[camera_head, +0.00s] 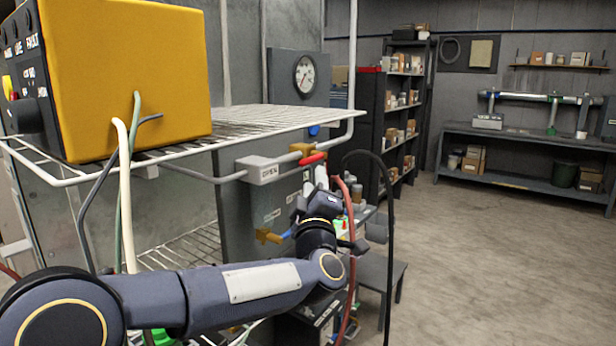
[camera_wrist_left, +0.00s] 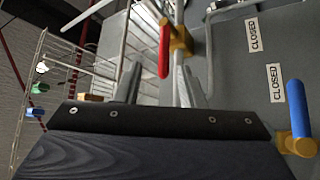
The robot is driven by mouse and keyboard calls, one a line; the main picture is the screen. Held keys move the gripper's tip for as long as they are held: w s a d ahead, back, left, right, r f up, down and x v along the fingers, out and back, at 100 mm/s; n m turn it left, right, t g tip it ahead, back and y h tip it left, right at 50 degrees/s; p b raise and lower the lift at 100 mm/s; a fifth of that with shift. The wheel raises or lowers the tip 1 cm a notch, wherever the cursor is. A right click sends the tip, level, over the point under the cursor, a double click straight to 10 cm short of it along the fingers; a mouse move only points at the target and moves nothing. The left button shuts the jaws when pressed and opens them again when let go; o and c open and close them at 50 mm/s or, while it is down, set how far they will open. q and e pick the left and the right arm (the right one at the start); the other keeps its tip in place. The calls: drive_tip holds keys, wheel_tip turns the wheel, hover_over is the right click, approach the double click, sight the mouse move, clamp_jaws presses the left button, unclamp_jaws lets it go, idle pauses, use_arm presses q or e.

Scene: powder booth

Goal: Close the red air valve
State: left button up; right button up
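The red air valve shows in the head view as a red handle (camera_head: 312,159) beside a brass body (camera_head: 302,148) on the grey panel. In the left wrist view the red handle (camera_wrist_left: 163,50) hangs from its brass body (camera_wrist_left: 179,38), roughly along the picture's vertical. My left gripper (camera_head: 325,176) is just below the handle in the head view. In the left wrist view its two fingers (camera_wrist_left: 160,82) stand apart, with the handle showing between and beyond their tips. I cannot tell whether a finger touches it. My right gripper is not in view.
A blue-handled valve (camera_wrist_left: 297,108) is at the right of the wrist view, near CLOSED labels (camera_wrist_left: 275,83). A wire shelf (camera_head: 250,125) holding a yellow box (camera_head: 125,75) stands left of the gripper. A red hose (camera_head: 350,250) hangs close by. Open floor (camera_head: 480,250) lies right.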

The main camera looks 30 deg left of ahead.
sight(308, 162)
use_arm(q)
drive_tip(key=shift+n+g+y, duration=0.4)
drive_tip(key=shift+n+y, duration=0.4)
drive_tip(key=shift+y, duration=0.1)
drive_tip(key=p+x, duration=0.1)
drive_tip(key=x, duration=0.3)
drive_tip(key=p+x, duration=0.1)
drive_tip(key=x, duration=0.3)
drive_tip(key=shift+a+f, duration=0.1)
drive_tip(key=shift+a, duration=0.35)
clamp_jaws()
